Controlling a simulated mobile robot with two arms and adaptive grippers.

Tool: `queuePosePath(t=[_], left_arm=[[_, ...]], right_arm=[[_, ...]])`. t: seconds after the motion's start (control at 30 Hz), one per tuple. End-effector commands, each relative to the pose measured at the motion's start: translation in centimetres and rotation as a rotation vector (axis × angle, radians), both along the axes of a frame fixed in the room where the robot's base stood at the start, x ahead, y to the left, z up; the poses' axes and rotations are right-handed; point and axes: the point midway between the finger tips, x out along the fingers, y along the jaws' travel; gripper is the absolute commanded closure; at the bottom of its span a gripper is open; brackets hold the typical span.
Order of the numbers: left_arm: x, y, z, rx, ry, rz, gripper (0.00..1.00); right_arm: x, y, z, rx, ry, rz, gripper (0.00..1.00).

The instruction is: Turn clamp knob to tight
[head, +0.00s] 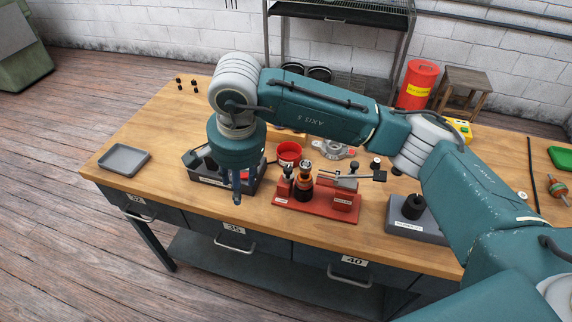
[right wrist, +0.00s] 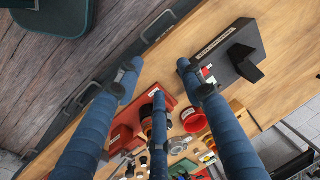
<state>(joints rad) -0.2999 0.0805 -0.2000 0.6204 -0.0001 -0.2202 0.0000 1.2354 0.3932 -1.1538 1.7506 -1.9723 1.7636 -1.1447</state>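A red fixture (head: 318,207) stands on the workbench, with a dark and copper-coloured cylinder (head: 303,187) upright on it. Black knobs stand on the fixture: one at its left (head: 287,171) and one at its right (head: 376,163). I cannot tell which is the clamp knob or how tight it is. The fixture also shows in the right wrist view (right wrist: 128,118), partly behind fingers. My right gripper (head: 237,190) points down left of the fixture, near the bench's front edge. Its blue fingers are spread and empty in the right wrist view (right wrist: 157,75). My left gripper is not in view.
A black box-like holder (right wrist: 232,50) sits left of the fixture. A red bowl (head: 289,152) is behind. A grey block with a black cylinder (head: 412,206) stands right. A grey tray (head: 123,159) lies far left, with clear bench around it. My right arm spans above the bench.

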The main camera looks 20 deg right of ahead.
Motion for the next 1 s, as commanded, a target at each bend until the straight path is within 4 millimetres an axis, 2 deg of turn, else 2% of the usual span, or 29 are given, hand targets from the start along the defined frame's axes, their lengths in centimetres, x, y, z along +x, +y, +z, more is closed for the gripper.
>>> queuePosePath(t=[0.03, 0.1, 0.23, 0.37, 0.8, 1.0], left_arm=[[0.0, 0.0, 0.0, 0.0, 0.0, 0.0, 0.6], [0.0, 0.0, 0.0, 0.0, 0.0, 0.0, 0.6], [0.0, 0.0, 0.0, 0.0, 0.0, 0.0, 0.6], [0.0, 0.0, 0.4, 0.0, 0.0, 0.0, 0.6], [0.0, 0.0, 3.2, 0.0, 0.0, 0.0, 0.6], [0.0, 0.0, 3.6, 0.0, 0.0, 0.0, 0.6]], right_arm=[[1.7, -3.1, 1.2, -0.113, -0.046, -0.017, 0.61], [2.9, -6.5, 2.5, -0.232, -0.08, -0.039, 0.61], [3.9, -9.6, 4.1, -0.345, -0.107, -0.066, 0.61], [4.2, -10.4, 3.5, -0.362, -0.106, -0.07, 0.61], [6.1, -12.5, -3.6, -0.359, -0.103, -0.071, 0.61], [6.6, -12.9, -5.4, -0.356, -0.106, -0.07, 0.61]])
